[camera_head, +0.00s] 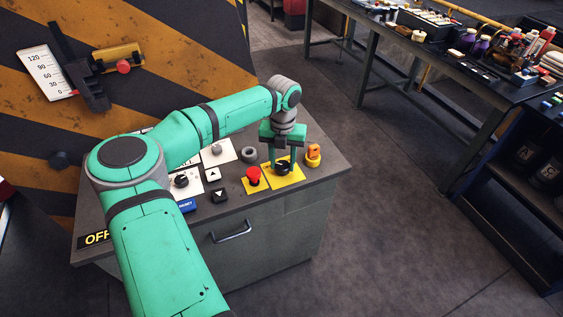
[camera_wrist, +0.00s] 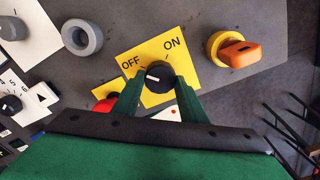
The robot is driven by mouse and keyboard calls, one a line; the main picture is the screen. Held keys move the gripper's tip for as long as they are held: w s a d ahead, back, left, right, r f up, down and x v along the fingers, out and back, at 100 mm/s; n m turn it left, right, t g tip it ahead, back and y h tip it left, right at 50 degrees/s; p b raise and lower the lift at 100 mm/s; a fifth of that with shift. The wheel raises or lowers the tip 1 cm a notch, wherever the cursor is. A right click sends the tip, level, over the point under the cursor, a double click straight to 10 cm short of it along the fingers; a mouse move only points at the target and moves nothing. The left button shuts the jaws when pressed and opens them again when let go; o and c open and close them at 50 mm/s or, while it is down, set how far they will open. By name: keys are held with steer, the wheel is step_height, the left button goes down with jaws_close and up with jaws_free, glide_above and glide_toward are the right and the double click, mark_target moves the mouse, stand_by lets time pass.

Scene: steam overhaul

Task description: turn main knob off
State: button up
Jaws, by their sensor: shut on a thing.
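The main knob (camera_wrist: 157,76) is black and round with a white mark, on a yellow plate (camera_wrist: 135,52) lettered OFF and ON. In the wrist view its white mark points left, toward the OFF side. My gripper (camera_wrist: 157,88) has its green fingers on either side of the knob and is shut on it. In the head view my gripper (camera_head: 278,158) points straight down at the knob (camera_head: 283,167) near the right end of the console.
A red button (camera_head: 253,176) sits just left of the knob and an orange key-like switch (camera_head: 313,152) just right. A grey ring (camera_head: 249,155), a black dial (camera_head: 181,181) and arrow buttons (camera_head: 213,174) lie further left on the console (camera_head: 236,205). A cluttered workbench (camera_head: 470,66) stands at the back right.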

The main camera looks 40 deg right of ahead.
mark_target(282, 165)
steer(key=o, duration=1.1)
steer(key=shift+w+r, duration=0.1)
steer(key=shift+w, duration=0.1)
steer(key=shift+c, duration=0.2)
steer(key=shift+s, duration=0.1)
step_height(282, 165, up, 11)
